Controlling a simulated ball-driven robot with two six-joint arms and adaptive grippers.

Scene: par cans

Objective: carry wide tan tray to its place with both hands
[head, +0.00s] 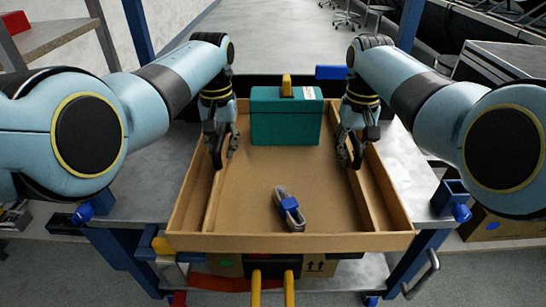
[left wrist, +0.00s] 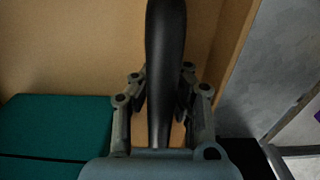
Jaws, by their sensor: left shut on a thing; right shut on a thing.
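The wide tan tray (head: 290,242) is in the middle of the head view, over a grey metal bench. Long inner dividers run near its left and right walls. My left gripper (head: 217,158) is shut on the tray at the left divider. My right gripper (head: 350,155) is shut on it at the right divider. In the left wrist view my left gripper (left wrist: 160,105) has a dark bar between its fingers, with the tan tray (left wrist: 70,45) behind. I cannot tell whether the tray touches the bench.
A teal case (head: 286,120) with a yellow handle stands at the tray's back. A grey coiled cable with a blue band (head: 290,207) lies near its front. Bare metal bench (head: 145,190) shows left. A box (head: 320,267) and yellow bars (head: 272,285) are below the front.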

